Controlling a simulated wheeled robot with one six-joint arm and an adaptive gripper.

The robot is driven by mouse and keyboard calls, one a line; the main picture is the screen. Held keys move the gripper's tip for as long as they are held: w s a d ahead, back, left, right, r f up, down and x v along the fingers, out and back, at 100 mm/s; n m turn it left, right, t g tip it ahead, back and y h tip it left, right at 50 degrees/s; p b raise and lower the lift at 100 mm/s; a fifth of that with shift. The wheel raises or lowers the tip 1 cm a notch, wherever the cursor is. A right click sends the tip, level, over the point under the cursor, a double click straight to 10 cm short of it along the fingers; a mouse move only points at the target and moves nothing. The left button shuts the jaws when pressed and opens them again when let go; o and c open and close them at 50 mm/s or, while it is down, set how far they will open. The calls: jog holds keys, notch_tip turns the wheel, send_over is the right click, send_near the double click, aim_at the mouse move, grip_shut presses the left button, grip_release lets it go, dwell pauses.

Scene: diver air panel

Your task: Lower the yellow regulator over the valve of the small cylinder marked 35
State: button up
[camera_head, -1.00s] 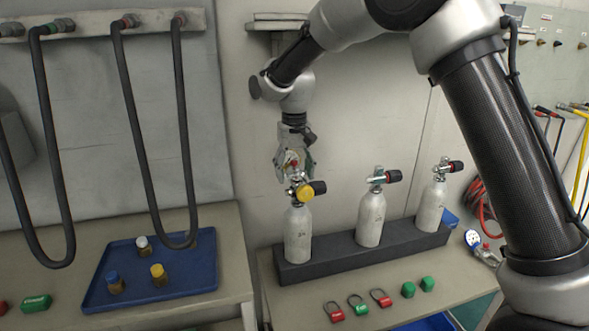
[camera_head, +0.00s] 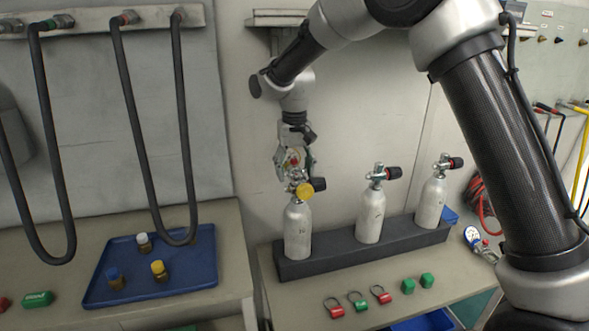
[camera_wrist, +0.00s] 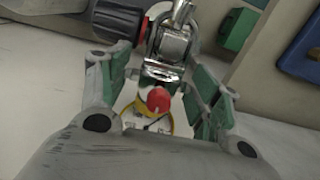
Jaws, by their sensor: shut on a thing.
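My gripper (camera_head: 293,170) is shut on the yellow regulator (camera_head: 304,191), at the top of the left small cylinder (camera_head: 297,235). In the wrist view, the green-padded fingers (camera_wrist: 160,100) stand on both sides of the regulator (camera_wrist: 128,122), which shows a yellow rim and a red knob. The cylinder's metal valve (camera_wrist: 174,42) with its black knob is just beyond it. The regulator hides part of the valve in the head view, and I cannot tell whether it is seated over it. The cylinder's number is too small to read.
Two more cylinders with valves, one in the middle (camera_head: 370,215) and one at right (camera_head: 430,203), stand in the same dark rack (camera_head: 330,258). Padlocks and green caps lie in front. A blue tray (camera_head: 190,284) is at left, below hanging black hoses (camera_head: 130,130).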

jog(key=shift+s+f, duration=0.1)
jog(key=shift+f, duration=0.35)
jog(key=o, duration=1.8)
